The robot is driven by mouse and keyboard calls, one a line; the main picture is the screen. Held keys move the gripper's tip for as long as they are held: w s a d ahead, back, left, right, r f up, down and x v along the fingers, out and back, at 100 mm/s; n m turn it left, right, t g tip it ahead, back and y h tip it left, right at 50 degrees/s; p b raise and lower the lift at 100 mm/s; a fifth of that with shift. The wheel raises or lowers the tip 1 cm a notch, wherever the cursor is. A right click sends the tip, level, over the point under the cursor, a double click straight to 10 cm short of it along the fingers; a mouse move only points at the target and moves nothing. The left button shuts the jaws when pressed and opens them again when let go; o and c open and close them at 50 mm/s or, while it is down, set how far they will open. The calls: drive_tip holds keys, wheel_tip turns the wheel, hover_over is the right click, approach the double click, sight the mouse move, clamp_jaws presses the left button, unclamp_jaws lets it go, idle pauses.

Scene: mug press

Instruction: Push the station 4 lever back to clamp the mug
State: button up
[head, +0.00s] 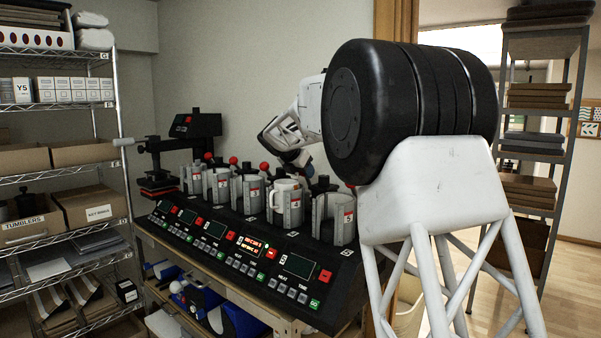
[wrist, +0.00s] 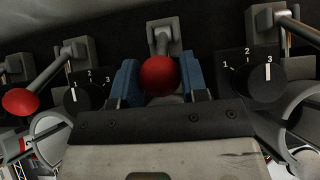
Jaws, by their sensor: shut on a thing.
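A white mug (head: 285,197) sits upright in the grey clamp of station 4, the fourth from the left on the black mug press (head: 225,235). In the wrist view, a red ball knob (wrist: 158,75) is between the blue fingers of my gripper (wrist: 159,82), which is shut on it. Its grey lever bracket (wrist: 163,38) stands just behind. My gripper reaches behind station 4 in the head view, so this appears to be the station 4 lever. The knob and fingertips are hidden or too small there.
A neighbouring lever with a red knob (wrist: 20,102) leans to the left in the wrist view. Numbered dials (wrist: 84,98) and (wrist: 265,82) flank my fingers closely. The station 4 display (head: 250,245) glows red. Wire shelving (head: 60,105) stands at the left.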

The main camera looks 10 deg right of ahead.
drive_tip(key=shift+w+d+r, duration=0.5)
drive_tip(key=shift+w+d, duration=0.15)
drive_tip(key=shift+w+d, duration=0.1)
idle(0.3)
drive_tip(key=shift+w+d+r, duration=0.2)
drive_tip(key=shift+w+d, duration=0.3)
drive_tip(key=shift+w, duration=0.05)
drive_tip(key=shift+w+d+r, duration=0.2)
drive_tip(key=shift+w+d, duration=0.3)
drive_tip(key=shift+w+d, duration=1.15)
drive_tip(key=o, duration=0.7)
drive_tip(key=shift+c, duration=0.2)
